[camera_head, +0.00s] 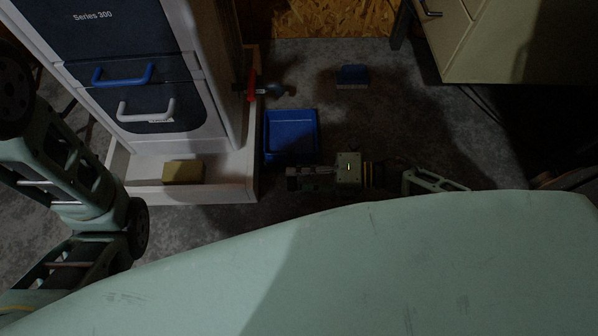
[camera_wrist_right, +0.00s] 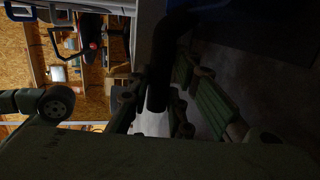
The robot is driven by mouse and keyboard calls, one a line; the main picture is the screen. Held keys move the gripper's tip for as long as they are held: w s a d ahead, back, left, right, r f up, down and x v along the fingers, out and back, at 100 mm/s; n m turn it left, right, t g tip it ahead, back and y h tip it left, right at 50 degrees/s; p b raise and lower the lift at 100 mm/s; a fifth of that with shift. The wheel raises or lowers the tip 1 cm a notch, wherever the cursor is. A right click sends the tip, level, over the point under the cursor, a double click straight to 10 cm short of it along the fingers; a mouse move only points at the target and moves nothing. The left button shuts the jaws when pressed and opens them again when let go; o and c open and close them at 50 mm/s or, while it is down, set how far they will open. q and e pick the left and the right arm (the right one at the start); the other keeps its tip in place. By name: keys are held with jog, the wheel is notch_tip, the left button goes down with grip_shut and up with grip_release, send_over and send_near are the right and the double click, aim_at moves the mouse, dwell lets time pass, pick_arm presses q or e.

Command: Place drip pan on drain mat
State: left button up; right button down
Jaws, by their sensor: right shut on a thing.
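The drip pan, as best I can tell, is the blue square tray (camera_head: 291,132) on the floor area right of the white cabinet in the head view. My right gripper (camera_head: 297,178) is at its near edge. In the right wrist view my gripper's fingers (camera_wrist_right: 165,105) are shut around a dark rounded part, likely the pan's handle; dim light hides the detail. A dark blue surface (camera_wrist_right: 265,18) shows above the fingers. I cannot make out a drain mat in either view. My left arm is at the left of the head view, but its gripper is out of view.
A red-and-blue tool (camera_head: 262,90) lies behind the tray. A blue brush-like item (camera_head: 352,76) lies on open grey floor. A beige cabinet (camera_head: 470,50) stands at back right.

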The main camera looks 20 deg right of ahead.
jog(key=shift+f, duration=0.15)
jog(key=c, duration=1.6)
grip_release()
jog(key=shift+r, duration=0.25)
jog(key=p+v, duration=0.4)
jog(key=v, duration=0.6)
jog(key=shift+s+d, duration=0.2)
jog(key=shift+d, duration=0.1)
jog(key=shift+s+d+r, duration=0.1)
jog(key=shift+s+d, duration=0.15)
jog(key=shift+d, duration=0.35)
